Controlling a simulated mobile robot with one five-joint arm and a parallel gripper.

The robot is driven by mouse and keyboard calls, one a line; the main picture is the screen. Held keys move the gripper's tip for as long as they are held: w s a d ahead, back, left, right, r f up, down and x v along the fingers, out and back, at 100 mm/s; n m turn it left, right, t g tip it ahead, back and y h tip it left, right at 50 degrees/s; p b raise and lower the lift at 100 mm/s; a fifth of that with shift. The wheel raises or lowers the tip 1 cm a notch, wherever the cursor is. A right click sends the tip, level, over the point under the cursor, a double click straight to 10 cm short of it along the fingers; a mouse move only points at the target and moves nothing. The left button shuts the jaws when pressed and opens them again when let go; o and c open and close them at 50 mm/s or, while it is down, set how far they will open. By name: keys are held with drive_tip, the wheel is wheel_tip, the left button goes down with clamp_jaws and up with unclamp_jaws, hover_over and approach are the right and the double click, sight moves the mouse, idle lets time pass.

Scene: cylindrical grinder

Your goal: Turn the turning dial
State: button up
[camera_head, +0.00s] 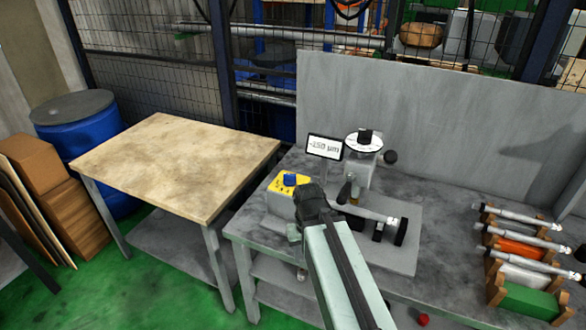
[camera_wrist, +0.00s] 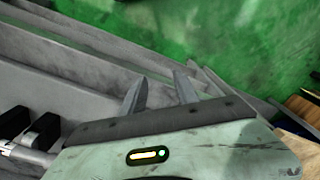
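A round white dial (camera_head: 373,145) with a black knob (camera_head: 364,136) on top sits on the grey grinder (camera_head: 358,178) on the workbench. A small display (camera_head: 324,147) beside it reads about -150 µm. A yellow box (camera_head: 281,191) with a blue knob (camera_head: 290,180) stands to the left of the grinder. My gripper (camera_head: 308,198) is in front of and below the dial, close to the yellow box, and touches no dial that I can see. In the wrist view my gripper (camera_wrist: 161,76) shows two separated fingers with nothing between them. The dial is not in the wrist view.
A shaft (camera_head: 375,214) with a black end lies across the grinder's front. A rack (camera_head: 520,255) with several shafts stands at the right. A grey panel (camera_head: 430,110) closes off the back. A wooden table (camera_head: 175,160) stands left, with green floor (camera_wrist: 230,45) in front.

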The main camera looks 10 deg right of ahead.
drive_tip(key=shift+s+r, duration=0.15)
drive_tip(key=shift+s, duration=0.05)
drive_tip(key=o, duration=0.5)
drive_tip(key=shift+w+r, duration=0.1)
drive_tip(key=shift+w, duration=0.2)
drive_tip(key=shift+o, duration=0.7)
drive_tip(key=w+r+m+p, duration=0.1)
drive_tip(key=w+r+p, duration=0.7)
drive_tip(key=w, duration=0.3)
drive_tip(key=shift+d, duration=0.45)
wheel_tip(320, 180, up, 9)
drive_tip(key=m+p, duration=0.3)
drive_tip(key=p, duration=0.7)
hover_over(289, 174)
drive_tip(key=shift+s+d+r, duration=0.1)
drive_tip(key=shift+s, duration=0.05)
wheel_tip(289, 174, down, 8)
drive_tip(key=b, duration=0.8)
drive_tip(key=shift+f+b, duration=0.2)
drive_tip(key=shift+b, duration=0.2)
drive_tip(key=shift+r, duration=0.15)
